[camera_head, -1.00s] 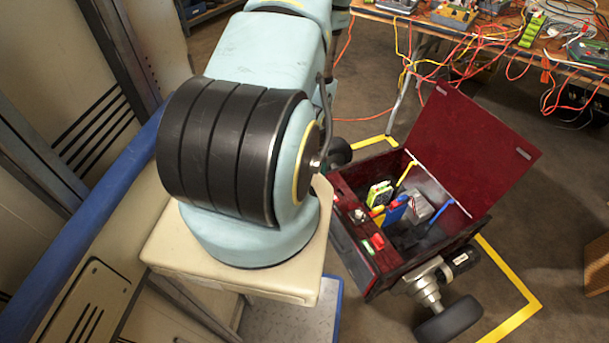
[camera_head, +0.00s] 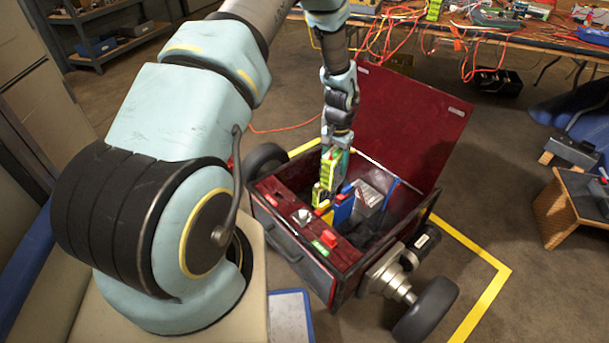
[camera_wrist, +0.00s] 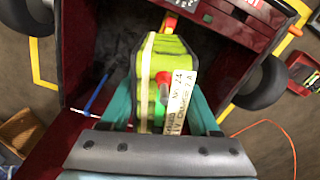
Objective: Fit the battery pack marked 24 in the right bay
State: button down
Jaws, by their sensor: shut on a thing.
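A green and yellow battery pack (camera_head: 330,167) hangs upright in my gripper (camera_head: 335,150), above the left part of an open dark red box (camera_head: 290,232). In the wrist view the pack (camera_wrist: 165,62) sits between teal fingers (camera_wrist: 165,108), and its pale label reads 24. A second yellow-green piece with dark slots (camera_head: 321,196) shows just below it, inside the box. A blue piece (camera_head: 344,208) and a grey block (camera_head: 368,198) stand farther right inside. The bay floors are mostly hidden, and I cannot tell whether the held pack touches anything.
The box's lid (camera_head: 405,125) stands open at the back. Its front ledge carries a white knob (camera_head: 302,216) and a red button (camera_head: 330,234). A wheel (camera_head: 427,308) sticks out at the front right. A cable-strewn bench (camera_head: 490,38) stands behind.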

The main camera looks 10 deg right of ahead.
jog(key=s+d+m+b, duration=0.35)
jog(key=d+b, duration=0.25)
jog(key=d, duration=0.7)
notch_tip(320, 180, down, 24)
jog(key=b, duration=1.6)
jog(key=shift+a+b, duration=0.25)
jog(key=shift+b, duration=0.15)
jog(key=shift+s+a+p, duration=0.1)
jog(key=shift+s+p, duration=0.05)
jog(key=shift+p, duration=0.15)
jog(key=shift+f+b, duration=0.55)
jog(key=shift+f, duration=0.85)
dwell(0.7)
